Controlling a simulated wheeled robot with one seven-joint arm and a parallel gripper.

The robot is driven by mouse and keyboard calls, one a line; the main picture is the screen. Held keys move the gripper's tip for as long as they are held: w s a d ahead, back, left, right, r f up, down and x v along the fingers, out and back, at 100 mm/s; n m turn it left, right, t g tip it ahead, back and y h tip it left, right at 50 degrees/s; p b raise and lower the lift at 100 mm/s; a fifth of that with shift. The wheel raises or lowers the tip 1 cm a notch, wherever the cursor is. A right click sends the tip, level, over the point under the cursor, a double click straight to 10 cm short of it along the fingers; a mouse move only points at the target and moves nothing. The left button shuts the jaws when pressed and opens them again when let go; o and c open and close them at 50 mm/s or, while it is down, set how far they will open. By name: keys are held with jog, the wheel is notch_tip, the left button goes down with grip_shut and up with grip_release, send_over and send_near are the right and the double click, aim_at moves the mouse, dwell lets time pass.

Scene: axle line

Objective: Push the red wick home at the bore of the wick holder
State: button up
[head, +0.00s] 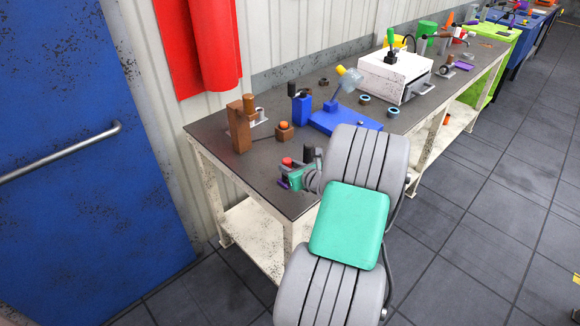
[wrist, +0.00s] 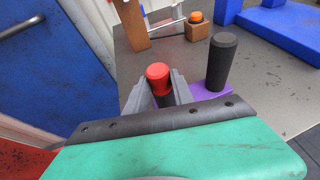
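The red wick (wrist: 158,76) stands between the two grey fingers of my gripper (wrist: 161,96) in the wrist view, with a dark part below its red top. The fingers lie close on both sides of it and appear shut on it. In the head view the red top (head: 287,161) shows beside my gripper (head: 296,176) at the bench's near end. A black upright cylinder (wrist: 220,62) stands on a purple base (wrist: 208,92) just right of my gripper. I cannot tell which part is the wick holder; its bore and the wick's lower end are hidden.
A brown post (head: 241,125) and a brown block with an orange top (head: 284,131) stand farther back on the bench (head: 205,130). A blue fixture (head: 335,121) is to the right, a white machine (head: 392,75) beyond it. Bare bench top lies left of my gripper.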

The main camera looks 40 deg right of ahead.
jog(key=o, duration=0.5)
jog(key=b+v, duration=0.1)
jog(key=v, duration=0.6)
jog(key=shift+s+a+r, duration=0.1)
jog(key=shift+s+r, duration=0.1)
jog(key=shift+s, duration=0.15)
